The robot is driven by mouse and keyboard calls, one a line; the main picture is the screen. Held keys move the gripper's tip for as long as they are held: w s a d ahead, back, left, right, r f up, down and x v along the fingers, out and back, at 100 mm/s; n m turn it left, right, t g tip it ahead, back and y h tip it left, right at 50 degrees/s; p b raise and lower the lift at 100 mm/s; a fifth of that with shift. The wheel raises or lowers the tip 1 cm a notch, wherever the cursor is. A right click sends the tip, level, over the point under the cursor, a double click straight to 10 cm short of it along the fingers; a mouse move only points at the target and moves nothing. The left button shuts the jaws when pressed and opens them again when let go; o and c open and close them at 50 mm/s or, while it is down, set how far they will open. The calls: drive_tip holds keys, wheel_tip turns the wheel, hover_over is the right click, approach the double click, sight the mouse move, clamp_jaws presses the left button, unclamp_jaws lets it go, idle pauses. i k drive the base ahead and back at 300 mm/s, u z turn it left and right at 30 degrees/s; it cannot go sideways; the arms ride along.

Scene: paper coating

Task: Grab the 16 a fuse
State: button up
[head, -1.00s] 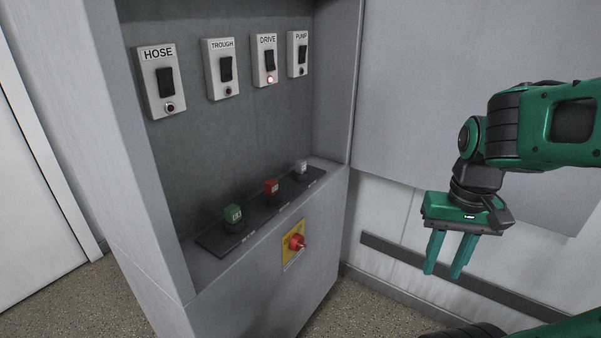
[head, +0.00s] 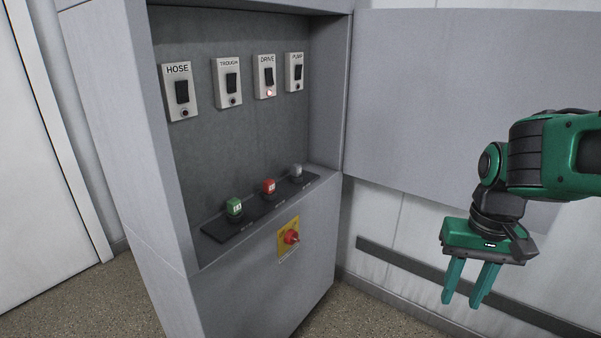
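Three fuses stand in a row on a dark strip (head: 247,228) on the cabinet's ledge: a green one (head: 234,207) at the left, a red one (head: 269,187) in the middle and a grey one (head: 296,171) at the right. Their markings are too small for me to read, so I cannot tell which is the 16 A fuse. My gripper (head: 463,301) points down with its two teal fingers apart. It is open and empty, to the right of the cabinet and well away from the fuses.
The grey cabinet (head: 150,190) is open, its door (head: 450,90) swung out to the right behind my arm. Switches labelled HOSE (head: 181,92), TROUGH (head: 229,83), DRIVE (head: 267,76) and PUMP (head: 295,72) line its back; the DRIVE lamp glows red. A red knob (head: 290,237) on a yellow plate sticks out in front.

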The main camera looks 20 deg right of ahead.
sight(295, 169)
drive_tip(key=z, duration=0.25)
drive_tip(key=i, duration=1.15)
drive_tip(key=z, duration=0.25)
